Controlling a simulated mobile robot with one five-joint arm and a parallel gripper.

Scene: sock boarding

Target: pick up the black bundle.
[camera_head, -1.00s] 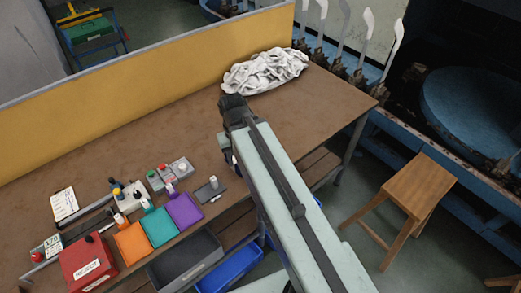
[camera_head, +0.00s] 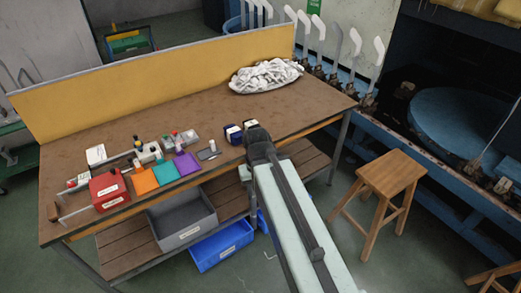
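Two small dark bundles with pale bands stand on the brown table near its front edge. The left bundle (camera_head: 233,134) looks dark navy or black. The right bundle (camera_head: 250,124) is also dark, just behind my gripper. I cannot tell for sure which is the black one. My gripper (camera_head: 257,139) is at the front edge of the table, just in front of and right of the bundles in the picture. Its fingers are hidden by its own body, so its opening does not show.
A white cloth pile (camera_head: 265,76) lies at the table's back right. Orange (camera_head: 144,181), teal (camera_head: 164,173) and purple (camera_head: 187,164) squares and a red box (camera_head: 108,190) are at the left. A wooden stool (camera_head: 390,175) stands right. The table's middle is clear.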

